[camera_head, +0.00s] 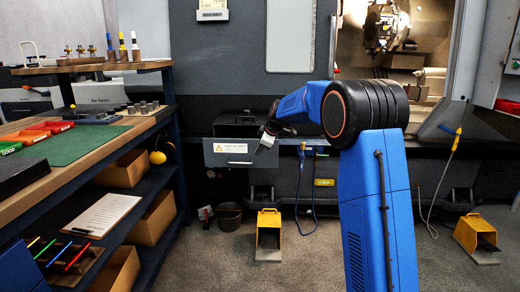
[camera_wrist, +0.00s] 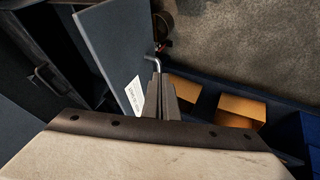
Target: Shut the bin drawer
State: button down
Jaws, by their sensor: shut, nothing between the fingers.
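The bin drawer (camera_head: 215,155) is a grey front panel with a white warning label and a bar handle, low on the machine. It stands out from the machine body, with dark space behind its front. The wrist view shows its front panel (camera_wrist: 113,45) at a slant, with the metal handle (camera_wrist: 153,60) beyond my fingertips. My gripper (camera_head: 262,148) is at the right end of the drawer front. In the wrist view my gripper (camera_wrist: 160,82) is shut and empty, close to the label and handle. I cannot tell whether it touches the panel.
A workbench (camera_head: 165,112) with shelves and cardboard boxes (camera_head: 125,168) stands at the left, near the drawer. A bucket (camera_head: 229,216) and a yellow foot pedal (camera_head: 268,238) are on the floor below. The open lathe chamber (camera_head: 350,52) is at the upper right.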

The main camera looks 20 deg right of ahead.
aim_at(243, 147)
jog(key=x, duration=0.2)
jog(key=w+x, duration=0.1)
jog(key=x, duration=0.2)
jog(key=d+x, duration=0.1)
jog(key=x, duration=0.1)
jog(key=shift+w+r, duration=0.15)
jog(key=shift+w, duration=0.15)
jog(key=shift+w+d, duration=0.15)
jog(key=shift+w, duration=0.75)
jog(key=shift+w, duration=0.1)
